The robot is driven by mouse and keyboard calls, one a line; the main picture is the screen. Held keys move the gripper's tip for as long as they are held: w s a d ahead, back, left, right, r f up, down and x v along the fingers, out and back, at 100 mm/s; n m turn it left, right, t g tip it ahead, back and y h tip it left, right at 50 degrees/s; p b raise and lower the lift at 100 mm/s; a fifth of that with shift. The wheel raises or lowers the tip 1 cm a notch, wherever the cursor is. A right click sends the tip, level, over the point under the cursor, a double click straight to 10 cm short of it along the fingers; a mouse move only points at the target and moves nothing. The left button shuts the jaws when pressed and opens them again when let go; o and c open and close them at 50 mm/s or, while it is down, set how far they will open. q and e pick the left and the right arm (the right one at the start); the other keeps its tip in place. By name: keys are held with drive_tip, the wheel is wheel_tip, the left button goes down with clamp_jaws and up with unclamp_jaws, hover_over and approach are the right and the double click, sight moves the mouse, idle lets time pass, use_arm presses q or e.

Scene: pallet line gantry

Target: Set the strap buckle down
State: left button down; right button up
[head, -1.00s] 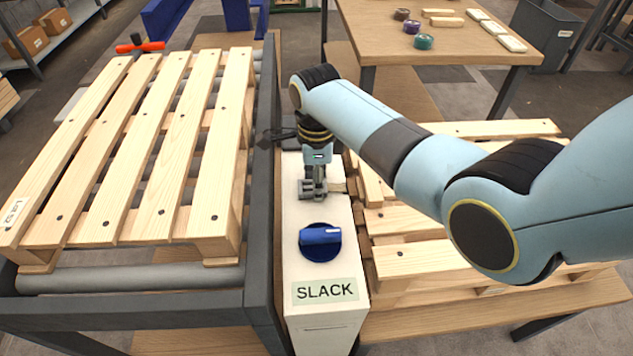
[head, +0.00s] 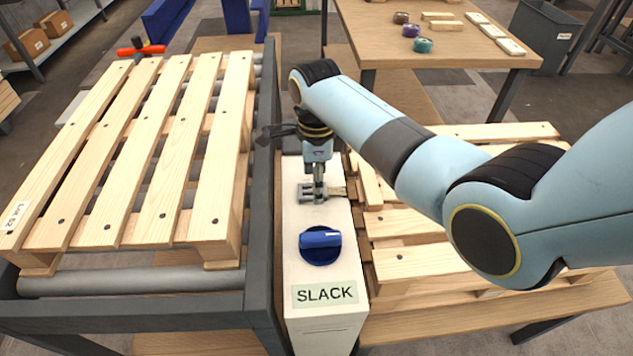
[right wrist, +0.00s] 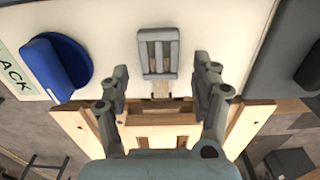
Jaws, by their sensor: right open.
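The strap buckle (head: 311,192) is a grey metal frame with bars. It lies on the white top of the box labelled SLACK, beyond the blue knob. In the right wrist view the buckle (right wrist: 158,52) lies flat, with a short tan strap end (right wrist: 160,89) beside it. My right gripper (right wrist: 161,72) is open, its two fingers apart with nothing between them. In the head view my right gripper (head: 319,178) hangs just over the buckle, and its fingertips partly overlap it. My left gripper is not in view.
The blue knob (head: 320,245) stands up from the white box (head: 325,275) on the near side. A wooden pallet (head: 215,200) on rollers is to the left, behind a dark rail (head: 262,230). More pallet boards (head: 420,262) lie close on the right.

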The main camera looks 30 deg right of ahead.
wheel_tip(320, 180, up, 10)
drive_tip(key=p, duration=0.1)
drive_tip(key=shift+r+p, duration=0.2)
drive_tip(key=shift+p, duration=0.15)
